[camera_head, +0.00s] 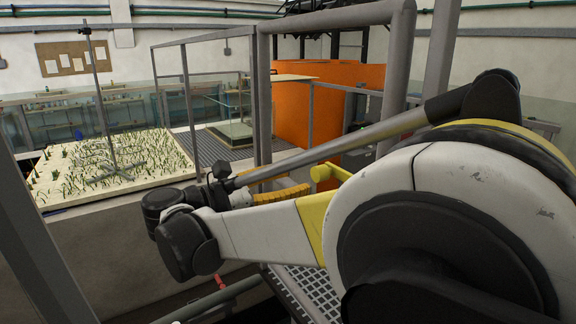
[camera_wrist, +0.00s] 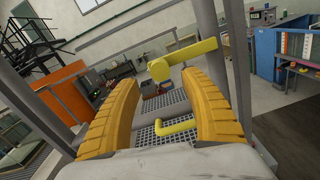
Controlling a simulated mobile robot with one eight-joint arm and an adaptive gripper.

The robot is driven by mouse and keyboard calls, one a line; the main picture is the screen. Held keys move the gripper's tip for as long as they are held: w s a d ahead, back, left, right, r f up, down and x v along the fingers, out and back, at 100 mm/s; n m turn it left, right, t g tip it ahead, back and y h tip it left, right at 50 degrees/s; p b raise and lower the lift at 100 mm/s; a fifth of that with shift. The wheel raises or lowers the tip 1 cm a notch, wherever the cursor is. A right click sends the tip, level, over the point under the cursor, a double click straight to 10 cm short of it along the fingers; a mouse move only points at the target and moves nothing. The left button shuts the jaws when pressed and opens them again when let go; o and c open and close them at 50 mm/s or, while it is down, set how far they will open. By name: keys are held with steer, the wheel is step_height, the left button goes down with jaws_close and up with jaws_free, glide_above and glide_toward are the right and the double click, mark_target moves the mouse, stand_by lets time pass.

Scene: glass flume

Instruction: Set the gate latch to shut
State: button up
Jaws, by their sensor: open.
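A yellow lever, which looks like the gate latch (camera_wrist: 186,55), shows in the wrist view beside a grey post. Its bar slopes down to the left and ends in a thick block. A yellow part that looks like the same latch (camera_head: 324,172) shows in the head view, partly hidden behind my arm. My gripper (camera_wrist: 160,78) is open, with its orange-yellow fingers spread and nothing between them. The latch lies just beyond the fingertips, apart from them as far as I can tell. My gripper also shows in the head view (camera_head: 283,186), left of the latch.
A bent yellow bar (camera_wrist: 177,127) shows low between the fingers, over metal grating (camera_wrist: 160,135). Grey posts (camera_wrist: 210,70) and rails stand close by. An orange panel (camera_head: 335,100) stands behind. A planted sand bed (camera_head: 150,158) lies left. A blue cabinet (camera_wrist: 268,50) stands right.

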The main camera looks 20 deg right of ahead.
steer(key=d, duration=0.4)
steer(key=w+d+p, duration=0.1)
steer(key=d, duration=0.2)
steer(key=shift+w+d, duration=0.1)
jaws_close()
